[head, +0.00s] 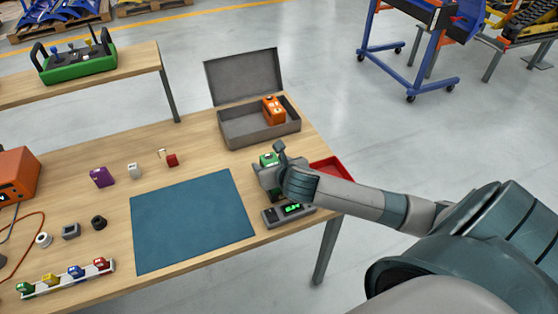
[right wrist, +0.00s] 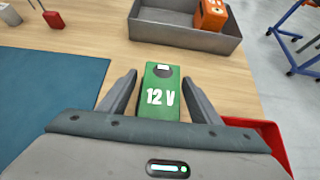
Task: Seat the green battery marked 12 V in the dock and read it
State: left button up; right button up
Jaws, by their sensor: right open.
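The green battery (head: 267,159) stands on the wooden table in front of the grey case. In the right wrist view the battery (right wrist: 158,108) shows a white "12 V" marking. My right gripper (right wrist: 160,78) is open, with one finger on each side of the battery and visible gaps to both. In the head view my right gripper (head: 272,172) covers part of the battery. A grey dock (head: 273,216) with a lit green display sits at the table's front edge, below the gripper; the display is too small to read. My left gripper is not in view.
An open grey case (head: 240,137) holds an orange battery (head: 273,110). A red tray (head: 331,168) lies right of my gripper. A blue mat (head: 190,220) covers the table's middle. Purple (head: 102,177), white and red items stand behind it; a rack (head: 65,279) of coloured pieces is front left.

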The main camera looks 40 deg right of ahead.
jog(key=v, duration=1.1)
jog(key=shift+r+b, duration=0.2)
jog(key=shift+b, duration=0.2)
jog(key=shift+s, duration=0.1)
